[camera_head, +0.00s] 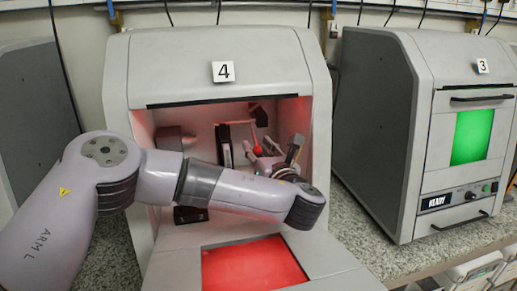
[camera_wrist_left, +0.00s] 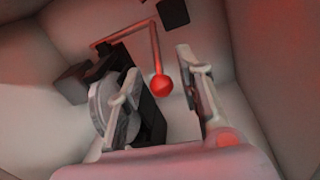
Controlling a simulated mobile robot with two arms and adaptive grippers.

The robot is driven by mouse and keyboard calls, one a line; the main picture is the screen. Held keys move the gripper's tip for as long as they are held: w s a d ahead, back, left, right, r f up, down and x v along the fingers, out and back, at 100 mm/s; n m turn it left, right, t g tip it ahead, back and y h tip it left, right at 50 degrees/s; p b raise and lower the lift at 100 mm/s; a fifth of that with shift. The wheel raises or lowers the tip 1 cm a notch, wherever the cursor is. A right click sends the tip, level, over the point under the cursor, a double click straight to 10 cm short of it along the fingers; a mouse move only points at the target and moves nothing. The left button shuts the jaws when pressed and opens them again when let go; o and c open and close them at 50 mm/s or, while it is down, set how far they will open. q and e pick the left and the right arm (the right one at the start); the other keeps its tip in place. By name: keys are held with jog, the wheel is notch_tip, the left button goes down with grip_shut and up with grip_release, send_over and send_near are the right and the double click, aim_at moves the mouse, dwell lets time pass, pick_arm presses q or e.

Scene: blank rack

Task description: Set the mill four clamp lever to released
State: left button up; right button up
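Mill four (camera_head: 215,52) stands open, with its number plate on the front. Inside hangs the clamp lever, a thin red rod ending in a red ball knob (camera_head: 257,150). In the left wrist view the knob (camera_wrist_left: 162,86) hangs below the rod, in the gap between my fingers. My left gripper (camera_head: 273,148) is inside the chamber with its fingers spread; it also shows in the left wrist view (camera_wrist_left: 158,62). I see no finger clearly touching the knob. A dark clamp block (camera_head: 224,146) sits left of the lever. My right gripper is not in view.
The mill's lowered door (camera_head: 325,272) with a red window lies below the opening. My left arm crosses the opening's lower part. Chamber walls lie close on both sides. Mill three (camera_head: 375,130), closed with a green window, stands right on the speckled counter (camera_head: 415,262).

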pick_arm(q)
grip_shut()
dwell(0.6)
